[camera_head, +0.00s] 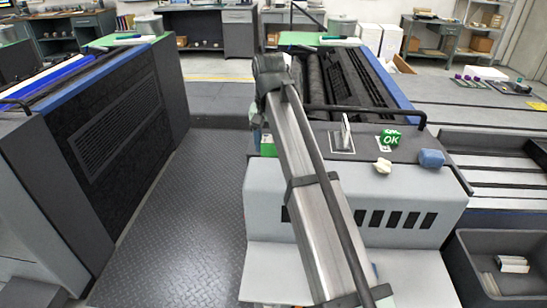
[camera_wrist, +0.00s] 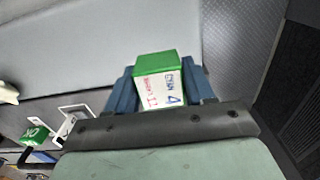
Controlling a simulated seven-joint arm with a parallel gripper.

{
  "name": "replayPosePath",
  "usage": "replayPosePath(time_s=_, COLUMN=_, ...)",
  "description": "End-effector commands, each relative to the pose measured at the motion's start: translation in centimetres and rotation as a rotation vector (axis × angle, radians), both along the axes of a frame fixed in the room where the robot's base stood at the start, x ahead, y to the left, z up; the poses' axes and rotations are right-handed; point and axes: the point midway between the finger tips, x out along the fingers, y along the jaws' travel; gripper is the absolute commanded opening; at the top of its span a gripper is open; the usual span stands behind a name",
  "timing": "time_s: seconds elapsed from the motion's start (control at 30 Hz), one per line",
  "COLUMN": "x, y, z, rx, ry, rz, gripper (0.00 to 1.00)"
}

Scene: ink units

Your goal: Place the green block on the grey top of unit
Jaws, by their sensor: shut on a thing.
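A green block with a white, hand-lettered label (camera_wrist: 166,90) is held between the two blue fingers of my gripper (camera_wrist: 162,86) in the wrist view. In the head view a small green and white patch (camera_head: 268,146), likely this block, shows beside my arm at the left edge of the unit. My arm hides most of the gripper there. The unit has a dark grey top (camera_head: 412,158) and a pale front with dark slots. I cannot tell whether the held block touches the unit.
On the grey top are a green "OK" block (camera_head: 390,137), a card in an upright holder (camera_head: 345,135), a cream lump (camera_head: 383,166) and a blue block (camera_head: 431,158). A black rail (camera_head: 375,112) runs behind them. A dark bin (camera_head: 475,262) stands at right.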

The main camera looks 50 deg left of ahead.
Motion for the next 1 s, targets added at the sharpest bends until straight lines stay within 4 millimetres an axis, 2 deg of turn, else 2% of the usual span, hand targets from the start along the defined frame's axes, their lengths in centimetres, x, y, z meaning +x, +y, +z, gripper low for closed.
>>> replayPosePath(time_s=0.03, x=0.0, y=-0.1, z=-0.8, rx=-0.002, ry=0.001, rz=0.0, gripper=0.18)
replayPosePath(time_s=0.27, x=0.0, y=-0.1, z=-2.4, rx=0.0, ry=0.0, rz=0.0, gripper=0.18)
replayPosePath(time_s=0.5, x=0.0, y=-0.1, z=-5.1, rx=0.0, ry=0.0, rz=-0.001, gripper=0.18)
replayPosePath(time_s=0.87, x=0.0, y=0.0, z=-5.3, rx=0.0, ry=0.0, rz=-0.001, gripper=0.18)
replayPosePath(time_s=0.9, x=0.0, y=0.0, z=-5.4, rx=0.0, ry=0.0, rz=-0.001, gripper=0.55)
replayPosePath(time_s=1.0, x=0.0, y=0.0, z=-5.3, rx=0.0, ry=0.0, rz=-0.001, gripper=0.64)
